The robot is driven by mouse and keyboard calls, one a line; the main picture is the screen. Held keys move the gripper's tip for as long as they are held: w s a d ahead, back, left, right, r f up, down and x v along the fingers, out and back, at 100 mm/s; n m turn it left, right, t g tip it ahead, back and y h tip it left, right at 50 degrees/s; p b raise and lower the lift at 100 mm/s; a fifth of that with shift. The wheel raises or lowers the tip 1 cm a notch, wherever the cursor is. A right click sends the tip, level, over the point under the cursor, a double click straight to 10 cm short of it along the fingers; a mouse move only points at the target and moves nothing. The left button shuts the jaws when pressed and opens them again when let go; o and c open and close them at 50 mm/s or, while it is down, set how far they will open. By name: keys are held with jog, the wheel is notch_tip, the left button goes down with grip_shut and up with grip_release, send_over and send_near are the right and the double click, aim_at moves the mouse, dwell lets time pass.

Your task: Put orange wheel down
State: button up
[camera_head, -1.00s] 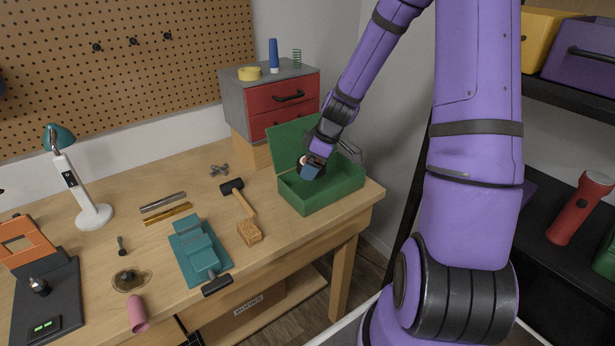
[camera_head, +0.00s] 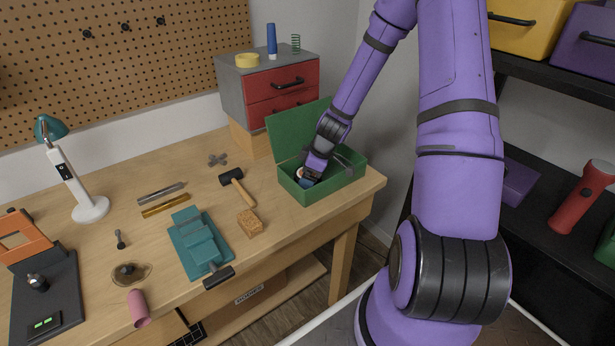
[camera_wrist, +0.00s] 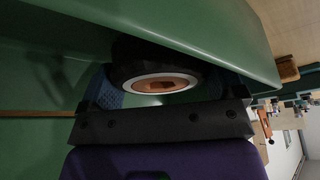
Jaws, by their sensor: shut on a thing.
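The orange wheel (camera_wrist: 161,83) shows in the wrist view with an orange hub, a pale ring and a dark tyre. My gripper (camera_head: 306,182) is shut on it, with a blue finger on each side of the wheel. In the head view my gripper is down inside the open green box (camera_head: 322,190) at the right end of the workbench, and only a small part of the wheel shows there. The box's green wall (camera_wrist: 215,35) is close to the wheel in the wrist view. I cannot tell whether the wheel touches the box floor.
The box's raised lid (camera_head: 298,130) stands behind my gripper. A grey cabinet with red drawers (camera_head: 277,97) is behind it. A mallet (camera_head: 238,186), a sponge-like block (camera_head: 250,223) and a teal vise (camera_head: 202,245) lie to the left on the workbench (camera_head: 290,235).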

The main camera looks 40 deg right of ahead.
jog(key=shift+f, duration=0.35)
jog(key=shift+f, duration=0.15)
jog(key=o, duration=0.7)
jog(key=shift+c, duration=0.2)
